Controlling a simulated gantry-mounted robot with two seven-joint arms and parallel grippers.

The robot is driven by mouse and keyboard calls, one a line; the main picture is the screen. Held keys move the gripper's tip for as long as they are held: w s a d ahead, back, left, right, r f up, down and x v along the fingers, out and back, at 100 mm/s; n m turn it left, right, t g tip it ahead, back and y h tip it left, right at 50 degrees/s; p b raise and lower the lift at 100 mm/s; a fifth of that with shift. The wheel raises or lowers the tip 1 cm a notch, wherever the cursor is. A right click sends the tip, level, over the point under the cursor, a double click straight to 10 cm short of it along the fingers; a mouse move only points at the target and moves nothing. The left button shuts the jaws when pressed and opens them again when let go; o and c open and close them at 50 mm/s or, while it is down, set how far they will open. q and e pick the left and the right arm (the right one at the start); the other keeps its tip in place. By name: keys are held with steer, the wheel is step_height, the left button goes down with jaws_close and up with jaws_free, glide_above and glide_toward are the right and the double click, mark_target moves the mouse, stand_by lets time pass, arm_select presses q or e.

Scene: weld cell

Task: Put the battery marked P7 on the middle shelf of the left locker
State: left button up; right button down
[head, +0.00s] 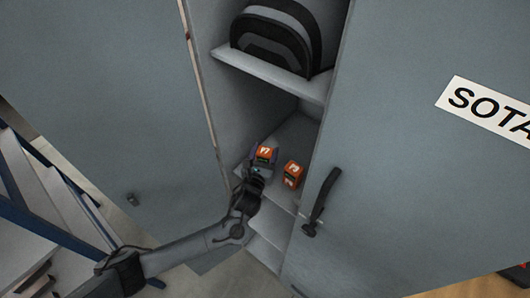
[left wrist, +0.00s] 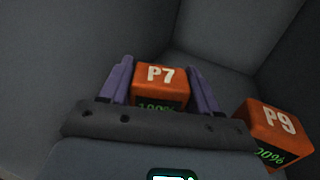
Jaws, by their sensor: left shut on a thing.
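The orange battery marked P7 (head: 264,153) is inside the open locker, over its middle shelf (head: 283,201). My left gripper (head: 264,158) is shut on it. In the left wrist view the purple fingers of my left gripper (left wrist: 160,64) stand on either side of the P7 battery (left wrist: 158,78), and its label and a green readout face the camera. I cannot tell whether its underside touches the shelf. A second orange battery, marked P9 (left wrist: 274,128), stands to its right; in the head view this P9 battery (head: 292,174) is on the same shelf. My right gripper is not in view.
A black and grey bag (head: 272,38) sits on the upper shelf (head: 270,76). The open door (head: 140,80) is on the left. A closed door (head: 420,170) with a handle (head: 322,200) and a partly seen "SOTA" sign (head: 490,112) is on the right. Blue-framed steps (head: 45,200) stand at lower left.

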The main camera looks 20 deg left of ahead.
arm_select(q)
steer(key=o, duration=1.3)
steer(key=shift+f, duration=0.1)
